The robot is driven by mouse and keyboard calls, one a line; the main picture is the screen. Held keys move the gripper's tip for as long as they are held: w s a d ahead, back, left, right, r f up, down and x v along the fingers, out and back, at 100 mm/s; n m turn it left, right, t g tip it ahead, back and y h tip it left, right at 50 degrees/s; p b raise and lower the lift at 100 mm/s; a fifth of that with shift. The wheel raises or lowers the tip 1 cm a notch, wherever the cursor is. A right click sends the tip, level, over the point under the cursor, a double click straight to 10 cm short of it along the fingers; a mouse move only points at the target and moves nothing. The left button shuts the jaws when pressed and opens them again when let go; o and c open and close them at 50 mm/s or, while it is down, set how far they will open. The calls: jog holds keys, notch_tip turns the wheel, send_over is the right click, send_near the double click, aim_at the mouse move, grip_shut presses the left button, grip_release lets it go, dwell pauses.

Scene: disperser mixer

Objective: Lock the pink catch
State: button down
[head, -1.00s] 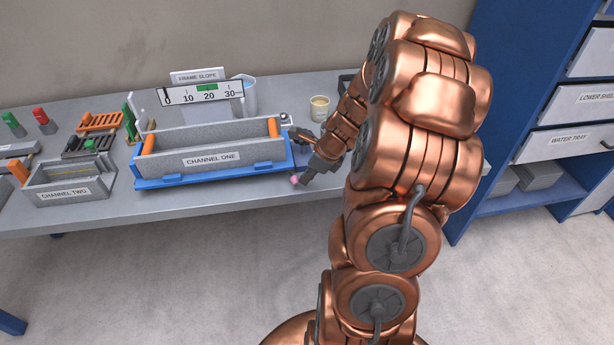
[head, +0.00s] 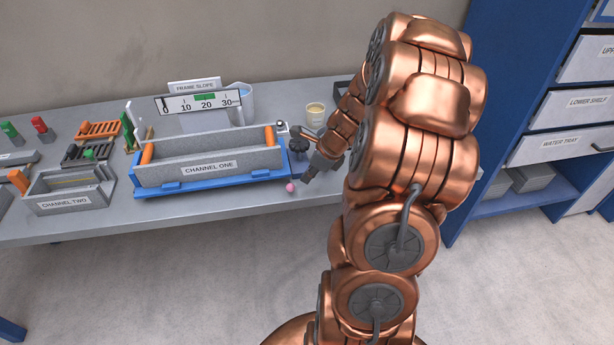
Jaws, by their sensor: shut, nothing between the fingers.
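The pink catch (head: 290,187) shows as a small pink knob near the right front corner of the blue base (head: 218,186) under the CHANNEL ONE trough (head: 226,163). My gripper (head: 305,175) is shut and empty, pointing down and left, with its tip just right of the pink knob. I cannot tell whether the tip touches the knob. Part of the catch is too small to make out, and my arm hides the table to its right. A dark round knob (head: 298,144) stands behind the gripper at the trough's right end.
The FRAME SLOPE scale (head: 199,103) stands behind the trough. A cup (head: 315,114) and a clear jug (head: 245,95) are at the back. The CHANNEL TWO trough (head: 66,200) is at left. The bare table front (head: 130,220) is free.

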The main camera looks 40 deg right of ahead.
jog(key=p+v, duration=0.3)
jog(key=v, duration=0.4)
jog(key=shift+a, duration=0.15)
